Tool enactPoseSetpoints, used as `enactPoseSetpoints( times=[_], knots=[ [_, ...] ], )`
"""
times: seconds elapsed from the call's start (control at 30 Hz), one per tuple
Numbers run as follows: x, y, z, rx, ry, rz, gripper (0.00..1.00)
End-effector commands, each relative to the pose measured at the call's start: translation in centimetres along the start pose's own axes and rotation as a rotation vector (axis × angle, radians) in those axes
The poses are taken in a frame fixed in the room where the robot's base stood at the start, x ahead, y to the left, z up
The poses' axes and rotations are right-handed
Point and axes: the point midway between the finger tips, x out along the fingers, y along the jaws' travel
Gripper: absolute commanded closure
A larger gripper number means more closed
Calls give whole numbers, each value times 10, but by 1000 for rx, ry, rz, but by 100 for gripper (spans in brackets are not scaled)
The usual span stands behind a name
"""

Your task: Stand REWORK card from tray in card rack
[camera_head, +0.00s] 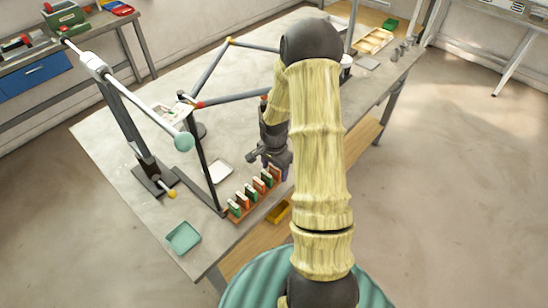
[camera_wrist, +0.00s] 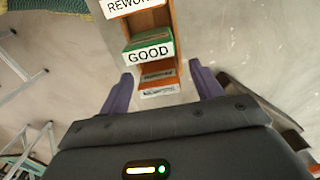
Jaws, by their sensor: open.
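The card rack (camera_head: 246,207) is a brown-orange strip near the table's front edge, with several green and orange cards standing in it. In the wrist view the wooden rack (camera_wrist: 172,34) runs up the picture. A white-labelled REWORK card (camera_wrist: 136,5) is cut by the top edge, and a green GOOD card (camera_wrist: 150,48) is below it. My gripper (camera_wrist: 162,88) is open, its purple fingers on either side of the rack's near end in the picture. Smaller labels between them are unreadable. In the head view my gripper (camera_head: 272,160) is above the rack's far end.
A teal tray (camera_head: 183,237) sits at the front left corner. A yellow bin (camera_head: 279,212) is beside the rack. A black upright post (camera_head: 206,165) and a lamp-like arm (camera_head: 130,125) stand to the left. Bare table lies between the lamp-like arm and the teal tray.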

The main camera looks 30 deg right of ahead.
Motion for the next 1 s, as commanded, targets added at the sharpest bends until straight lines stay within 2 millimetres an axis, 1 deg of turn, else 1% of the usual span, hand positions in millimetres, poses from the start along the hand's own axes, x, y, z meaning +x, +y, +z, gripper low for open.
enactPoseSetpoints(
  times=[0.17, 0.37, 0.63, 0.8, 0.9, 1.0],
  knots=[
    [-18, 0, -1, 2, 3, -3, 35],
    [-55, -1, -1, 0, 4, -5, 35],
    [-108, 0, -3, 5, 5, -5, 35],
    [-142, -1, -1, 0, 4, -4, 35],
    [-157, -1, 0, -2, 3, -3, 35],
    [-167, -1, 1, -4, 2, -2, 35]
  ],
)
